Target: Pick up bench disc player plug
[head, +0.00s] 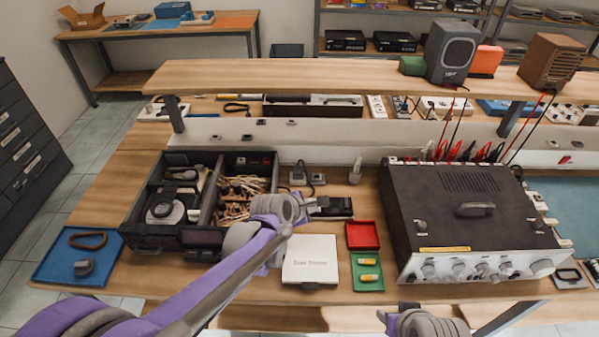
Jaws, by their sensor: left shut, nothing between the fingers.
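My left gripper (318,204) reaches over the bench from the lower left. Its fingers are shut and empty, in front of a small black box (338,207). Small grey plug-like blocks (300,174) with a dark cable stand on the bench just behind the gripper, apart from it. I cannot tell which plug belongs to the disc player. A white flat box (310,262) with small lettering lies in front of the gripper. My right gripper (384,318) is only partly visible at the bottom edge, and its fingers are unclear.
A black divided tray (140,222) with loose parts stands left. A large amplifier (470,215) with red and black leads stands right. Red (362,236) and green (367,284) trays lie between. A raised shelf (300,77) carrying speakers spans the back. A blue tray (60,262) is far left.

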